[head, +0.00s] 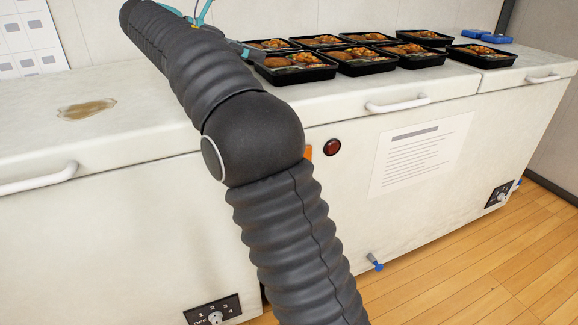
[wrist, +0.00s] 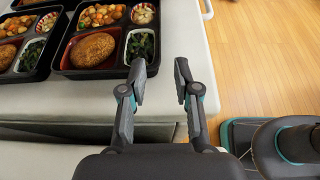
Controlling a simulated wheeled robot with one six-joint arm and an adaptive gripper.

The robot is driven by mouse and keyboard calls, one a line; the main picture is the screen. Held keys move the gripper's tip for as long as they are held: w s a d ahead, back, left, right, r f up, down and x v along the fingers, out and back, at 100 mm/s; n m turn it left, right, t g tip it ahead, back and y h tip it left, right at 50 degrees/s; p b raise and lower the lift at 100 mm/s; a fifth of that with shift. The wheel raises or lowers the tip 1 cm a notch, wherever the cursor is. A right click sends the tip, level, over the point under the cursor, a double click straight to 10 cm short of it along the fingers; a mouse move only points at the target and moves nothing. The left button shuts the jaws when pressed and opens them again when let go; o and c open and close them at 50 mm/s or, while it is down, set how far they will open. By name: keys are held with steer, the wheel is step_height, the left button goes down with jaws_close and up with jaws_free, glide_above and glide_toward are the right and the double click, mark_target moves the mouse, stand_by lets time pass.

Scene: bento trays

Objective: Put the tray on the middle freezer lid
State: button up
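Black bento trays with food stand in two rows on the middle freezer lid (head: 372,92) in the head view. The front-left tray (head: 300,76) is beside the end of my arm. My arm hides much of the gripper in the head view.
The left freezer lid (head: 150,122) is bare except for a brown stain (head: 87,109). Blue objects (head: 487,37) lie at the back right. White handles (head: 398,104) project from the lid fronts. The wooden floor (head: 480,270) is clear at right.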

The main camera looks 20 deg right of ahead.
steer(key=s+d+y, duration=0.1)
steer(key=s, duration=0.1)
steer(key=s+d+f+m+t+y, duration=0.1)
steer(key=s, duration=0.1)
steer(key=s+d+f+m+y, duration=0.1)
steer(key=s, duration=0.1)
steer(key=shift+s+d+f, duration=0.1)
steer(key=shift+s+f, duration=0.1)
steer(key=shift+s, duration=0.15)
steer(key=s+a+f+m+t+y, duration=0.2)
steer(key=s+f+m+y, duration=0.3)
steer(key=s+f+m, duration=0.3)
steer(key=s+a+f+m+t+y, duration=0.1)
steer(key=s+a+f+m+y, duration=0.3)
steer(key=s+f+m, duration=0.4)
steer(key=s+f, duration=0.3)
steer(key=s, duration=0.3)
steer(key=s+f+y, duration=0.1)
steer(key=s+f, duration=0.2)
steer(key=s, duration=0.3)
steer(key=shift+s+a+f+t+y, duration=0.2)
steer(key=shift+f+t+y, duration=0.1)
steer(key=shift+t, duration=0.1)
